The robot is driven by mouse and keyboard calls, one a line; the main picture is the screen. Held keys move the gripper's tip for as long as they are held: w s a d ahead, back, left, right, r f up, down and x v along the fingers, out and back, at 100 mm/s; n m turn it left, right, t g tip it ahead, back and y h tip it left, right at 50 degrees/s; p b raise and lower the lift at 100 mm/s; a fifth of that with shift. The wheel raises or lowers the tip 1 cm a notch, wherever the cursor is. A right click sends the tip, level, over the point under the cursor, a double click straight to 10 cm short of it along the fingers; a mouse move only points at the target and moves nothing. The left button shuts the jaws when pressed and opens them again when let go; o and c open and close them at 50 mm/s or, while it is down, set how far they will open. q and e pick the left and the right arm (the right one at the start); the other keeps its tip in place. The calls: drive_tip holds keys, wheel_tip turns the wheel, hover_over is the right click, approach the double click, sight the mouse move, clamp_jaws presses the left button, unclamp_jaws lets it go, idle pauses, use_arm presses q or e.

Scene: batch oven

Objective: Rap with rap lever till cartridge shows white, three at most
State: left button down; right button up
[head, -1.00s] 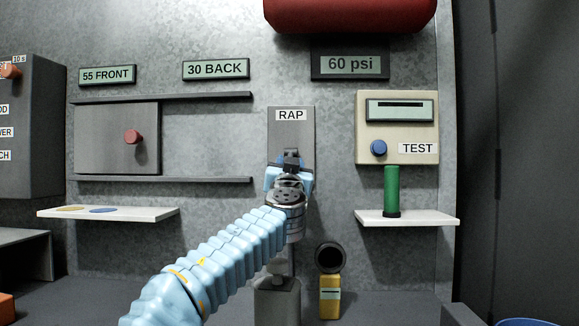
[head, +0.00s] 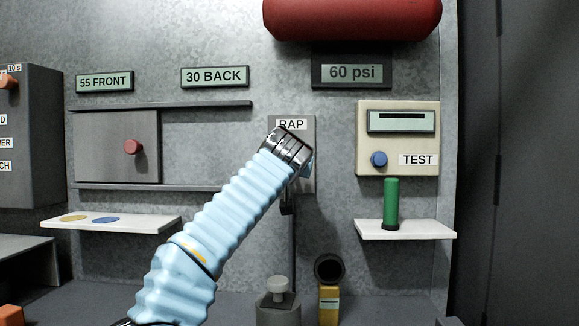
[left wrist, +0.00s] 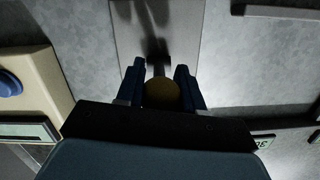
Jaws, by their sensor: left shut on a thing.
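The rap lever is mounted on the grey plate labelled RAP (head: 292,124) on the back wall. In the left wrist view its brownish round knob (left wrist: 161,93) sits between the two blue fingers of my left gripper (left wrist: 159,78), which is shut on it. In the head view my wrist hides the knob and most of the gripper; only a bit of blue finger shows at its right. A yellow block with a small pale window (head: 329,304) stands below a dark round opening (head: 328,268); I cannot tell whether it is the cartridge. My right gripper is not in view.
A green cylinder (head: 391,203) stands on the white shelf (head: 405,231) under the TEST box (head: 398,138). A sliding panel with a red knob (head: 133,147) is at left, above another white shelf (head: 140,222). A pale-topped post (head: 279,300) stands below the arm.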

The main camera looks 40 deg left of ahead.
use_arm(q)
drive_tip(key=shift+r+g+h, duration=0.3)
drive_tip(key=shift+r+g, duration=0.05)
drive_tip(key=shift+g, duration=0.05)
idle(0.4)
drive_tip(key=c, duration=0.7)
unclamp_jaws()
drive_tip(key=shift+c, duration=0.2)
drive_tip(key=shift+s+d, duration=0.1)
drive_tip(key=shift+s, duration=0.05)
drive_tip(key=b+v, duration=0.2)
drive_tip(key=v, duration=1.1)
drive_tip(key=shift+s+d+r, duration=0.1)
drive_tip(key=shift+r, duration=0.05)
